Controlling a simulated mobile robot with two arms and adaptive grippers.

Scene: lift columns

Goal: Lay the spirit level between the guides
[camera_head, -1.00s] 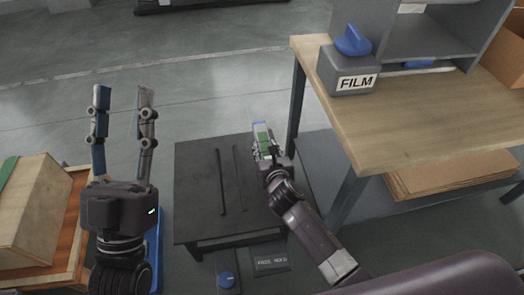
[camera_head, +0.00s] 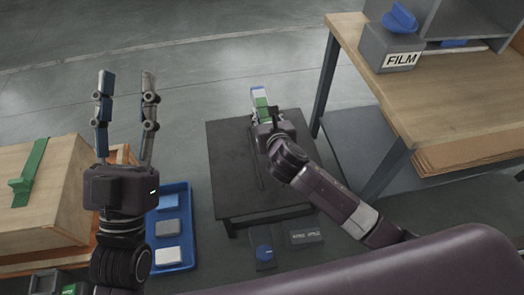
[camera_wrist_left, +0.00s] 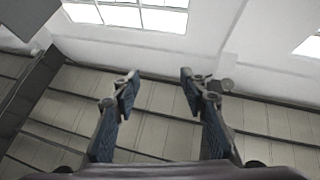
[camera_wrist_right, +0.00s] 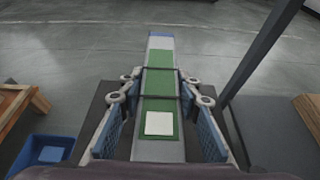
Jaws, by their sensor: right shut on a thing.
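The spirit level (camera_head: 259,97) is a long grey bar with green parts and a blue far end. It also fills the middle of the right wrist view (camera_wrist_right: 158,85). My right gripper (camera_head: 266,113) is shut on it, one finger on each side, over the far part of the low black table (camera_head: 226,170). A thin dark guide (camera_head: 257,165) lies on the table top, left of my right arm. The other guide is not clear, probably hidden behind that gripper and arm. My left gripper (camera_head: 127,84) is open and empty, fingers pointing up, left of the table.
A wooden workbench (camera_head: 400,95) with a grey FILM box (camera_head: 388,50) stands at the right. A blue tray (camera_head: 185,215) with several blocks and a wooden crate (camera_head: 40,190) with a green strap are at the left. A sign plate (camera_head: 306,236) lies before the table.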

